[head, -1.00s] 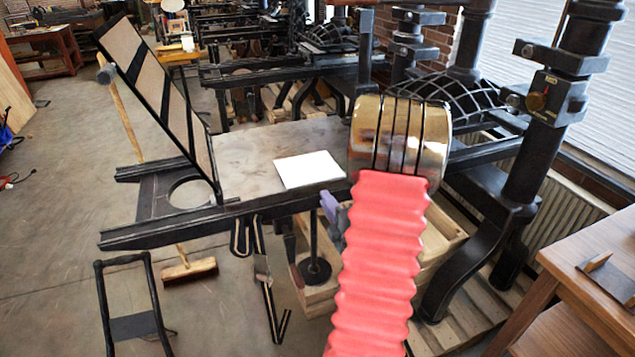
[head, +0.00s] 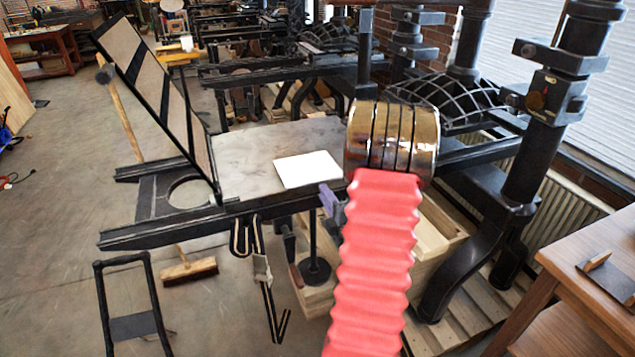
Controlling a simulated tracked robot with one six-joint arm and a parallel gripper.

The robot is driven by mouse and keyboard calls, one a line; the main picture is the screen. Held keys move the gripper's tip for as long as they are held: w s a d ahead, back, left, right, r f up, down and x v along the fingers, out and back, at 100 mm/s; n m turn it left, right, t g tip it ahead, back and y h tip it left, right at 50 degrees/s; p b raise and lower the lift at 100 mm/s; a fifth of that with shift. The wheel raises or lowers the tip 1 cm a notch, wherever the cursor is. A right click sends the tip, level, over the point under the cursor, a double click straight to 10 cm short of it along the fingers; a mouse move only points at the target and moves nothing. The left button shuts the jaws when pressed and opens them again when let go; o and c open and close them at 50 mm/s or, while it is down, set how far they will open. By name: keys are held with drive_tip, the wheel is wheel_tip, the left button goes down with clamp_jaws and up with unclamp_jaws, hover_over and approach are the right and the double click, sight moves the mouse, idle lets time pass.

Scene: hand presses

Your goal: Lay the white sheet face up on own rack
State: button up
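The white sheet (head: 308,168) lies flat on the grey bed (head: 240,150) of the nearest hand press, near the bed's right end. It looks blank from here; I cannot tell which face is up. My arm, with its red ribbed sleeve and shiny banded joint, stands in front of the press, just right of the sheet. My gripper cannot be made out; the arm may hide it. A small purple piece (head: 328,200) shows beside the sleeve, below the bed's edge; I cannot tell what it belongs to. No rack can be identified with certainty.
The press's hinged panelled frame (head: 160,95) is raised at the left. A black tubular frame (head: 130,325) stands on the floor at lower left, near a broom (head: 188,270). A wooden table (head: 590,255) is at the right. Floor on the left is mostly clear.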

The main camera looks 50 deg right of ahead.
sight(318, 176)
drive_tip(key=shift+x, duration=3.3)
clamp_jaws()
drive_tip(key=shift+r, duration=1.55)
drive_tip(key=shift+s, duration=0.15)
drive_tip(key=s+a+r, duration=0.3)
drive_tip(key=s, duration=0.2)
drive_tip(key=shift+s+a, duration=0.3)
drive_tip(key=shift+s, duration=0.1)
